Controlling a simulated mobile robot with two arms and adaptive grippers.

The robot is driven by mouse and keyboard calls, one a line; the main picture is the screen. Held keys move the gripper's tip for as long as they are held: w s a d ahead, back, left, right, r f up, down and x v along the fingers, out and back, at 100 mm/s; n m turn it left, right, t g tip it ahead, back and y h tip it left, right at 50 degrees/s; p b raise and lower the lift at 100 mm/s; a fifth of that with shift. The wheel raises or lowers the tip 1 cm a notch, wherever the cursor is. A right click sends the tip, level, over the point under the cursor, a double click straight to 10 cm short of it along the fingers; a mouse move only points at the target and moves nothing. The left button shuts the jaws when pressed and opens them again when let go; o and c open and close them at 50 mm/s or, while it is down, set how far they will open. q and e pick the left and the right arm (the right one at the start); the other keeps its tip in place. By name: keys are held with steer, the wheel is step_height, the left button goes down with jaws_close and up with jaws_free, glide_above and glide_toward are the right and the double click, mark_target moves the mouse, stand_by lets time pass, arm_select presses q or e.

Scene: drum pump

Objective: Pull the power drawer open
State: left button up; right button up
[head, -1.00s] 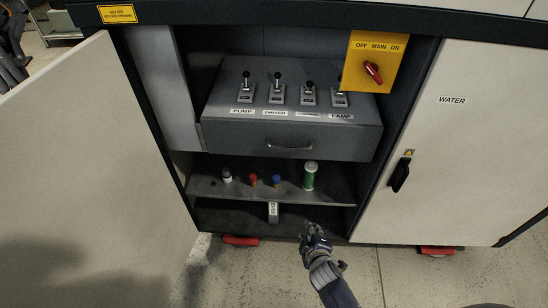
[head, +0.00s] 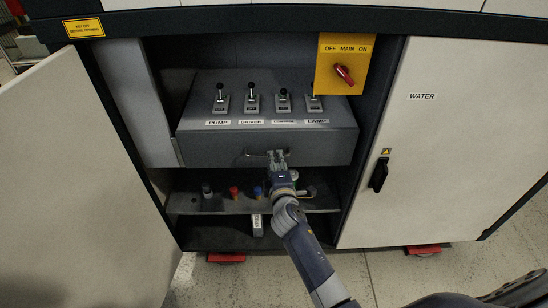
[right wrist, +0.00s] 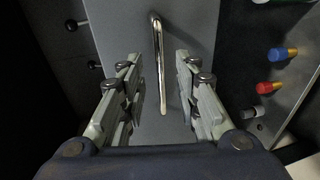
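The power drawer (head: 200,150) is a grey box in the open cabinet, with a row of black-knobbed levers on its sloped top, labelled PUMP, DRIVER and LAMP, one label unreadable. Its metal bar handle (head: 253,155) is on the front face. My right gripper (head: 280,158) is at the right part of this handle in the head view. In the right wrist view the open fingers (right wrist: 158,85) stand either side of the handle (right wrist: 158,45), with gaps on both sides. My left gripper is not in view.
A shelf below holds a dark-and-light cylinder (head: 207,190), a red one (head: 234,192) and a blue one (head: 258,192). A yellow main switch panel (head: 330,50) hangs upper right. The cabinet door (head: 60,190) stands open at left; the WATER door (head: 430,160) is closed.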

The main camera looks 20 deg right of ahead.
steer(key=shift+x, duration=1.7)
steer(key=shift+c, duration=0.4)
jaws_close()
